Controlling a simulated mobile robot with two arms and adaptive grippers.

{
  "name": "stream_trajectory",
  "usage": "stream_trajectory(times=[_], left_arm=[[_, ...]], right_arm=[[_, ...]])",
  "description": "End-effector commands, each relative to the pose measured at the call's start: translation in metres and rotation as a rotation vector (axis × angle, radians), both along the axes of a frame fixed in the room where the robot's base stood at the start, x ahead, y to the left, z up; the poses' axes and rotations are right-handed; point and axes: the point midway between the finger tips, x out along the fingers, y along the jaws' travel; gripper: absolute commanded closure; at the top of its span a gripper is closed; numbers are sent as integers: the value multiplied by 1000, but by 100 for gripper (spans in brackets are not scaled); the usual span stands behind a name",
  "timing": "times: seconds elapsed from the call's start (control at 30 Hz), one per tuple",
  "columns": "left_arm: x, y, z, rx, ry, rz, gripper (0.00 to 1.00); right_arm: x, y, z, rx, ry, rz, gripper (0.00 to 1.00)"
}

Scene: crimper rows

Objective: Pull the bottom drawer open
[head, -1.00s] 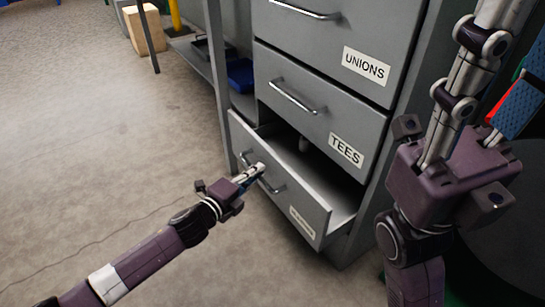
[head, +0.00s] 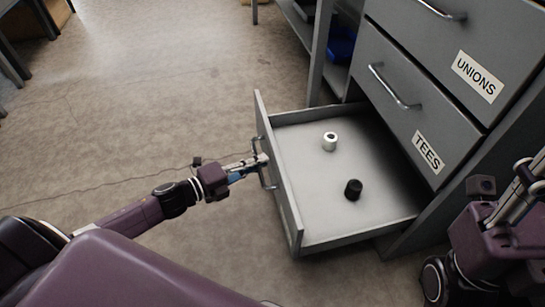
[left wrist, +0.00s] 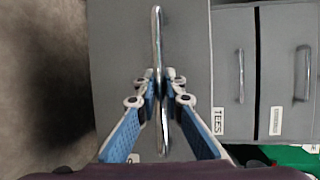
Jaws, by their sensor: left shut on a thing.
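The bottom drawer (head: 300,222) stands well out of the grey cabinet in the head view, its inside showing. A white fitting (head: 330,141) and a black fitting (head: 353,189) stand apart on its floor. My left gripper (head: 262,161) is at the drawer front, shut on the bar handle (head: 257,146). In the left wrist view the two blue-padded fingers (left wrist: 159,88) close on the metal handle (left wrist: 157,40) from both sides, in front of the drawer's grey face. My right gripper is out of view; only part of my right arm shows at the right edge.
Above are the shut TEES drawer (head: 410,100) and the UNIONS drawer (head: 480,50). A shelf with a blue bin (head: 341,46) is left of the cabinet.

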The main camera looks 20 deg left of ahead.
Motion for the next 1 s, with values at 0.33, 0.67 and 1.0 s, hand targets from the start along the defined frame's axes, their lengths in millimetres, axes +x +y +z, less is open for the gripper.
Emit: stream_trajectory(times=[0.33, 0.67, 1.0], left_arm=[[-6, 8, -1, 1, 2, 1, 100], [-6, 8, -1, 1, 1, 1, 78], [-6, 8, 0, 0, 0, 1, 73]], right_arm=[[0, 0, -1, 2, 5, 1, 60], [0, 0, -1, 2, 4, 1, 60], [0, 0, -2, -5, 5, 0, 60]])
